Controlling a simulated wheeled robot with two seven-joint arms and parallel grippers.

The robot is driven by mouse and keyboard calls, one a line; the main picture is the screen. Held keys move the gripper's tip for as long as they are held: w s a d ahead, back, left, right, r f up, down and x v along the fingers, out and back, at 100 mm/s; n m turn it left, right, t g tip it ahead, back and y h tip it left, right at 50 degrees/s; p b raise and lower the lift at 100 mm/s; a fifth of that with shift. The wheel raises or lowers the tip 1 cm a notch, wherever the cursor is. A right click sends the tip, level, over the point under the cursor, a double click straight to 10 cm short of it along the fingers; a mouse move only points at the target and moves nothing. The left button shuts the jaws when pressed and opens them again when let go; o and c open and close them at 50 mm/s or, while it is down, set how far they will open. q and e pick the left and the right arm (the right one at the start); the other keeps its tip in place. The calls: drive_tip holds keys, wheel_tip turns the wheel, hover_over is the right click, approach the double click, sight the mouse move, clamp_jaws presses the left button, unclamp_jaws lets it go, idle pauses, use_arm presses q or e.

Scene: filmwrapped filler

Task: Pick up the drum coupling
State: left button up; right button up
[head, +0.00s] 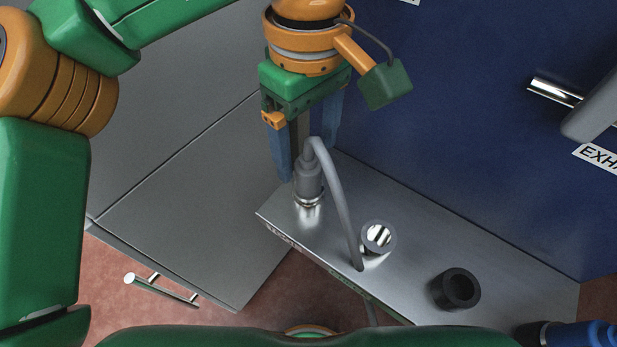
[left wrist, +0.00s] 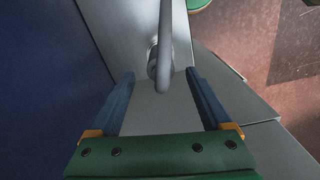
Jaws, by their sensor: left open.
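What I take to be the drum coupling (head: 308,178) is a grey cylinder with a grey hose curving out of its top. It stands upright in a shiny metal ring on a steel ledge. My left gripper (head: 306,160) points down from above, open, with its blue fingers on either side of the coupling's upper part. In the left wrist view, the coupling (left wrist: 152,62) and its hose show beyond the open left gripper (left wrist: 160,76), between and ahead of the fingertips. Whether the fingers touch it is unclear. My right gripper is not in view.
The steel ledge (head: 410,283) also carries a shiny metal cup (head: 378,238) and a black hollow cylinder (head: 458,290). A dark blue panel (head: 450,120) rises behind it. A blue cylindrical part (head: 570,334) is cut off at the lower right. A grey cabinet surface (head: 180,210) lies left.

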sight(308, 182)
use_arm(q)
wheel_tip(308, 182, down, 4)
drive_tip(key=shift+s+f, duration=0.1)
drive_tip(key=shift+f, duration=0.15)
clamp_jaws()
drive_tip(key=shift+r, duration=0.15)
